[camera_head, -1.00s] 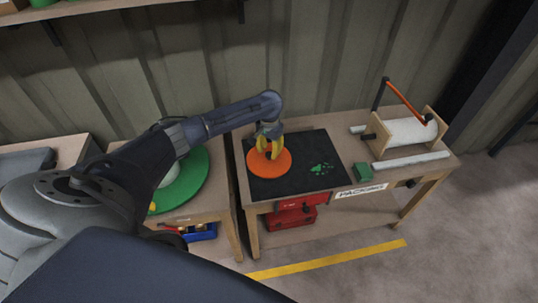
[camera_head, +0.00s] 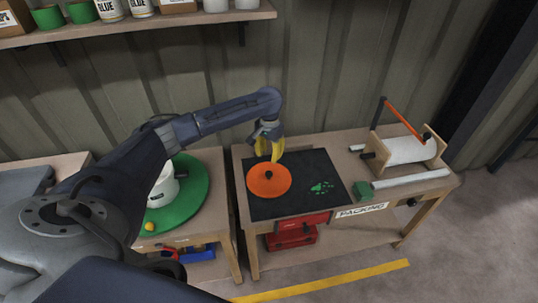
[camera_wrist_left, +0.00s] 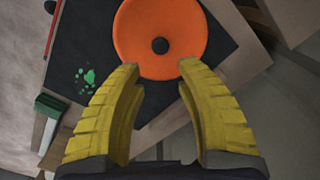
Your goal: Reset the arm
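My left arm reaches in from the left in the head view. Its gripper (camera_head: 269,150) has yellow fingers and is above the back edge of the black mat (camera_head: 300,206) on the packing bench. In the left wrist view the gripper (camera_wrist_left: 160,68) is open, with a wide gap and nothing between its fingers. An orange disc (camera_head: 262,186) with a dark centre knob lies on the mat, apart from the fingers. The disc also shows in the left wrist view (camera_wrist_left: 160,20). My right gripper is not in view.
A green turntable (camera_head: 190,205) with a white pot (camera_head: 163,188) stands left of the bench. A roll holder (camera_head: 410,150) and green-headed brush (camera_head: 363,190) are at right. A red box (camera_head: 292,236) sits below. A shelf (camera_head: 150,25) with cans runs above.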

